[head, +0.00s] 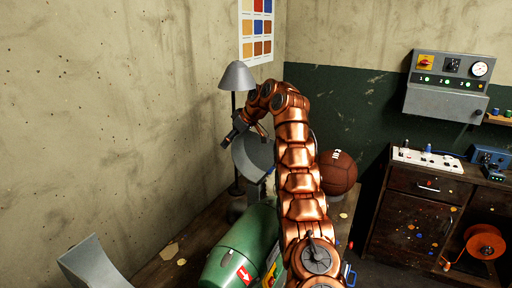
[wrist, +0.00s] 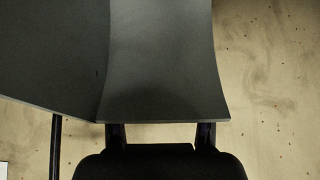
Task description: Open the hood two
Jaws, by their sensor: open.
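A grey curved hood (head: 254,156) hangs in the middle of the head view, just below my gripper (head: 238,131). A grey cone-shaped hood (head: 237,77) stands above and behind it on a dark pole. Another grey hood piece (head: 90,264) shows at the lower left. No number is legible on any of them. In the wrist view a grey curved panel (wrist: 165,60) fills the upper middle, across the ends of my open fingers (wrist: 161,135). A second grey panel (wrist: 50,50) adjoins it on the left. The fingertips are hidden, and I cannot tell whether they touch.
A green cylinder (head: 245,250) lies below the hood on a worn table (head: 178,243). A brown ball (head: 338,172) sits right of my arm. A wall (head: 130,100) runs close along the left. A control box (head: 447,86) and cabinet (head: 415,211) stand at the right.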

